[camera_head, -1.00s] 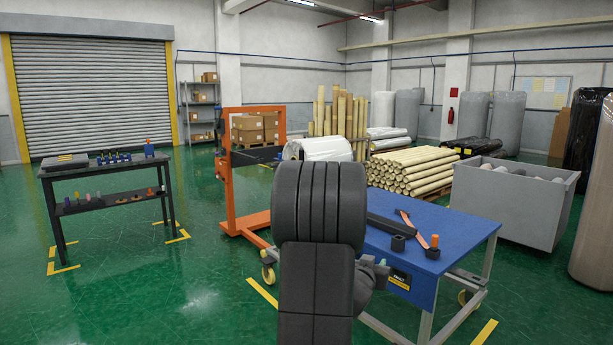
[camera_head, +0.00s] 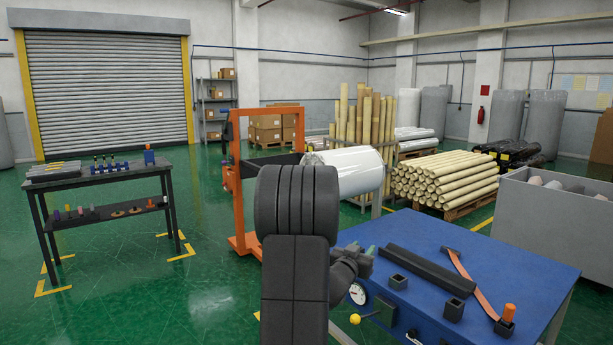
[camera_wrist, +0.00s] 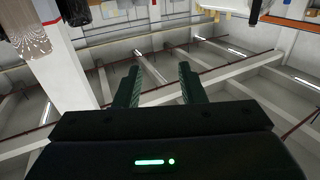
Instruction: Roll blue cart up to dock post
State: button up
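The blue cart (camera_head: 540,270) is at the lower right of the head view, its flat blue top close to me. On it lie a long black bar (camera_head: 430,270), an orange strap (camera_head: 465,278) and small black blocks. My gripper (camera_head: 371,253) is near the cart's left side in the head view, partly hidden by my arm; I cannot tell whether it touches the cart. In the wrist view my gripper (camera_wrist: 160,78) has its two fingers apart with nothing between them. That view looks upside down at walls and ceiling beams. I cannot pick out a dock post for certain.
An orange frame (camera_head: 238,180) stands beyond the cart, near a white wrapped roll (camera_head: 350,172). A dark workbench (camera_head: 105,180) is on the left. A grey bin (camera_head: 540,215) and stacked tan rolls (camera_head: 445,182) are behind the cart. Green floor (camera_head: 215,290) is open between bench and cart.

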aim_at(415, 282)
jog(key=i+l+u, duration=0.1)
jog(key=i, duration=0.35)
jog(key=i+l, duration=0.25)
jog(key=i, duration=0.25)
jog(key=i+l+u, duration=0.15)
jog(key=i, duration=0.3)
jog(key=i+l+u, duration=0.1)
jog(key=i+l, duration=0.2)
jog(key=i, duration=0.15)
